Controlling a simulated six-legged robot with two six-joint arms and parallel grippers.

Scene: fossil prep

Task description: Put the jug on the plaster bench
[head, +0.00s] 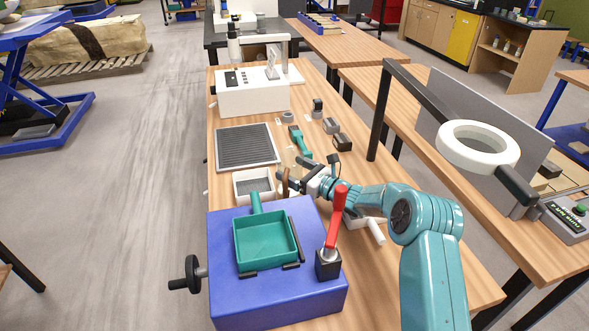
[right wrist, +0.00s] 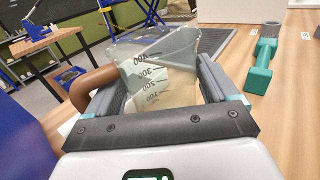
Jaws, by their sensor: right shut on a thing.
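The jug (right wrist: 155,75) is clear with dark graduation marks and a brown handle (right wrist: 90,88). It sits between the fingers of my right gripper (right wrist: 160,95), which is shut on it. In the head view the right gripper (head: 305,179) is over the wooden bench (head: 350,215), just behind the blue box. The jug (head: 289,157) is small and partly hidden there, with its brown handle on the near side. I cannot tell whether its base touches the bench. Nothing visible identifies which bench is the plaster bench. My left gripper is not in view.
A blue box (head: 300,292) with a green tray (head: 264,243) and red lever (head: 337,215) stands in front. A small white tray (head: 240,190), dark grid mat (head: 247,146), green tool (head: 299,141) and white machine (head: 252,98) are nearby. A ring lamp (head: 478,146) overhangs the right bench.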

